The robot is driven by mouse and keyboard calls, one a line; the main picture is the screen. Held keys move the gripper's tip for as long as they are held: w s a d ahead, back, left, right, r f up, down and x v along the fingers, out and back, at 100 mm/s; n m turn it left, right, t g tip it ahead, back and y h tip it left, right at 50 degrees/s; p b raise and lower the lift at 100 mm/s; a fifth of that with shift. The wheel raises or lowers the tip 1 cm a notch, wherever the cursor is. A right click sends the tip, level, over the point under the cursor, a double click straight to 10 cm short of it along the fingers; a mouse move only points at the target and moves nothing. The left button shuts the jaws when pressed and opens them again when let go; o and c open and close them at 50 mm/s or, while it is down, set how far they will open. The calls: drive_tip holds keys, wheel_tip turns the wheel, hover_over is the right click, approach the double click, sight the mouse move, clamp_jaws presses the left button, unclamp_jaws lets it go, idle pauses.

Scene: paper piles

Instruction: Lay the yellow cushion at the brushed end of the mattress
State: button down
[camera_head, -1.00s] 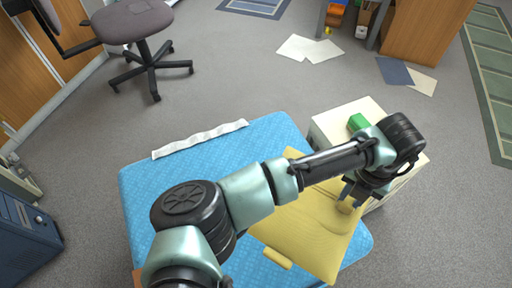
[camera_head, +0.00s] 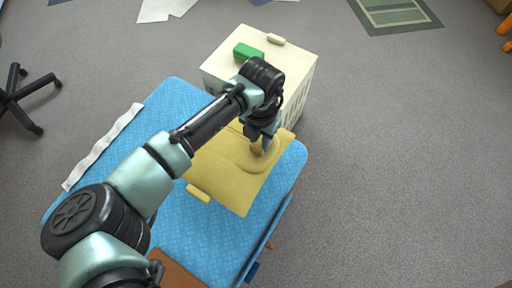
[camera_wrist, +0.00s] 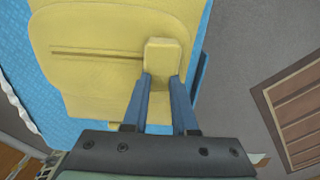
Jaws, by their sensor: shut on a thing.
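The yellow cushion (camera_head: 222,168) lies over the blue mattress (camera_head: 205,235) at its far end, beside the white cabinet. I cannot tell whether it rests fully on the mattress. My gripper (camera_head: 266,143) is over the cushion's right part, pointing down. In the wrist view, my gripper (camera_wrist: 162,80) has its two blue fingers shut on a raised yellow tab of the cushion (camera_wrist: 95,35). A second yellow tab shows on the cushion's near edge. No brush mark is clear on the mattress; my arm hides part of it.
A white cabinet (camera_head: 292,88) stands against the mattress's far end, with a green block (camera_head: 248,52) and a small cream block (camera_head: 276,39) on top. A white strip (camera_head: 104,146) lies along the mattress's left edge. Chair legs (camera_head: 22,100) stand left.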

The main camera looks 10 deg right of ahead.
drive_tip(key=shift+f+b, duration=0.9)
drive_tip(key=shift+f, duration=1.85)
drive_tip(key=shift+f, duration=0.15)
drive_tip(key=c, duration=0.7)
unclamp_jaws()
wheel_tip(320, 180, up, 12)
drive_tip(key=p, duration=0.4)
drive_tip(key=shift+r, duration=0.2)
